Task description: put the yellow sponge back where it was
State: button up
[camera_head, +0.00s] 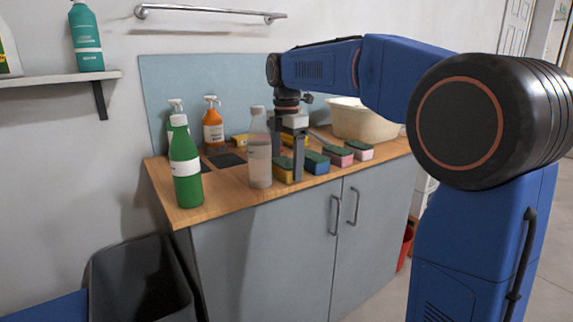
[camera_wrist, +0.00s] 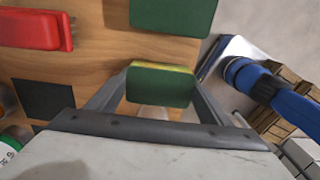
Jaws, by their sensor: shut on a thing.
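The yellow sponge (camera_head: 283,174) has a yellow body and a green scouring top. My gripper (camera_head: 288,163) points down over the counter and is shut on this sponge. In the wrist view the sponge (camera_wrist: 160,86) sits between the two fingers, green face towards the camera with a thin yellow edge. In the head view it is low at the counter's front, left of a blue sponge (camera_head: 316,163); one finger covers part of it. I cannot tell whether it touches the wood.
The wooden counter (camera_head: 222,187) holds a clear bottle (camera_head: 260,155) just left of my gripper and a green bottle (camera_head: 185,165) further left. A pink sponge (camera_head: 338,156), a white-and-pink sponge (camera_head: 360,151) and a pale basin (camera_head: 365,120) stand right. An orange spray bottle (camera_head: 213,126) stands behind.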

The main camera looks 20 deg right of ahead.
aim_at(287, 162)
jog(key=shift+f, duration=0.1)
jog(key=o, duration=1)
notch_tip(287, 162, up, 12)
jog(key=shift+r, duration=0.15)
jog(key=s+d+f+m+t, duration=0.1)
jog(key=s+d+f+m, duration=0.1)
jog(key=s+f+m, duration=0.5)
jog(key=s+d+f+m+t, duration=0.2)
jog(key=s+f+m, duration=0.5)
jog(key=s+f, duration=0.6)
jog(key=s+d+f+m+t, duration=0.1)
jog(key=s+d+f+m, duration=0.2)
jog(key=s+f+m, duration=0.4)
jog(key=shift+s+f+m+t, duration=0.15)
jog(key=shift+s+f, duration=0.4)
jog(key=shift+s, duration=0.55)
jog(key=shift+s+f+m+t, duration=0.1)
jog(key=shift+s+f, duration=0.4)
jog(key=shift+s, duration=0.55)
jog(key=shift+s+f+m+t, duration=0.15)
jog(key=shift+s+f, duration=0.4)
jog(key=shift+s, duration=0.55)
